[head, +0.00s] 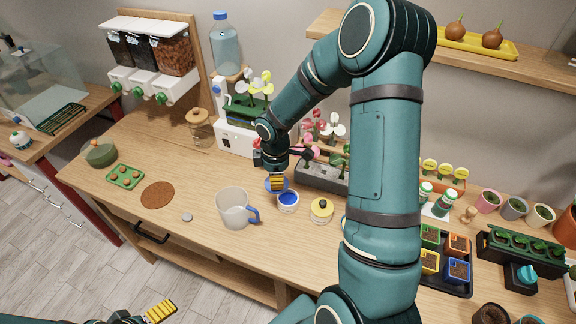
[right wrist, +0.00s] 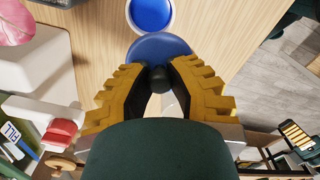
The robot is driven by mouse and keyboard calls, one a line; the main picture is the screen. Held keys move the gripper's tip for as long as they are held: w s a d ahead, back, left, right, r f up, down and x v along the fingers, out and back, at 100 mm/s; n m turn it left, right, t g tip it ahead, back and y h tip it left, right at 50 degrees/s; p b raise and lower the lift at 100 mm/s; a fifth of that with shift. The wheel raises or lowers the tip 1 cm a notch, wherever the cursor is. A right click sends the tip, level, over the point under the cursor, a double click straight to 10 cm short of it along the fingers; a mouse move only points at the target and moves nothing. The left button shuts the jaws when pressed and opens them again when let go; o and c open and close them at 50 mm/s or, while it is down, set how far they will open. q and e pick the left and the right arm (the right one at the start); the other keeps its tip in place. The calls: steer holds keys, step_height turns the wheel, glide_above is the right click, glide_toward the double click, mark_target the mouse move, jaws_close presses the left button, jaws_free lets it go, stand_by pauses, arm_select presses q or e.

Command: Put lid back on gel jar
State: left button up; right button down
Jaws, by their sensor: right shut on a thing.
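The gel jar (head: 288,202) is a small white pot with blue gel on the wood counter, open at the top. It shows at the top of the right wrist view (right wrist: 150,14). The lid is a blue disc (right wrist: 150,45) with a dark knob. My right gripper (head: 277,182) is shut on this knob, a finger on each side. In the head view the lid (head: 267,185) shows just behind and left of the jar, apart from its mouth. My left gripper (head: 160,311) is low at the bottom left, away from the jar; its opening is unclear.
A clear jug (head: 233,208) with a blue handle stands left of the jar. A grey planter (head: 322,178) is behind. The counter in front of the jar is clear.

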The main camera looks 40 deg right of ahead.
steer(key=shift+s+d+n+p, duration=0.3)
steer(key=shift+d+n, duration=0.1)
steer(key=shift+d, duration=0.2)
steer(key=shift+s+d+n+p, duration=0.15)
steer(key=shift+s+d+n, duration=0.1)
steer(key=shift+d+n, duration=0.25)
steer(key=shift+s+d+f+b, duration=0.1)
steer(key=shift+d+f+b, duration=0.15)
steer(key=shift+f+b, duration=1.2)
steer(key=shift+d+f+b, duration=0.2)
steer(key=shift+f+b, duration=0.8)
steer(key=shift+f, duration=0.8)
arm_select(q)
step_height(320, 180, down, 4)
steer(key=shift+w+r, duration=0.1)
steer(key=shift+r, duration=0.1)
arm_select(e)
steer(key=shift+f, duration=0.3)
steer(key=shift+c, duration=1.4)
jaws_free()
